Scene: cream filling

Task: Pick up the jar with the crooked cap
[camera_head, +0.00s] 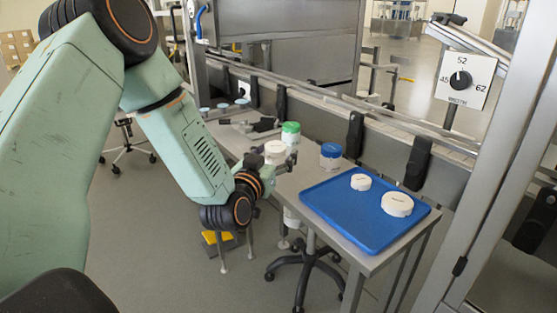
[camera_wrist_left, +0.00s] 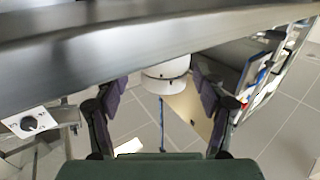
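My left gripper (camera_head: 280,165) is at the near edge of the table, beside a jar with a white cap (camera_head: 275,148). In the left wrist view, the left gripper's fingers (camera_wrist_left: 160,85) are apart, with a white round jar (camera_wrist_left: 166,72) between or just beyond their tips; contact cannot be told. A jar with a green cap (camera_head: 290,133) stands just behind the white-capped one. A jar with a blue cap (camera_head: 330,155) stands to the right, next to the tray. Caps are too small to judge clearly which is crooked. My right gripper is not in view.
A blue tray (camera_head: 345,233) at the table's right end holds a small white round piece (camera_head: 361,182) and a larger one (camera_head: 397,204). A metal rail with black brackets (camera_head: 355,135) runs behind the table. A dial panel (camera_head: 466,81) hangs at the right.

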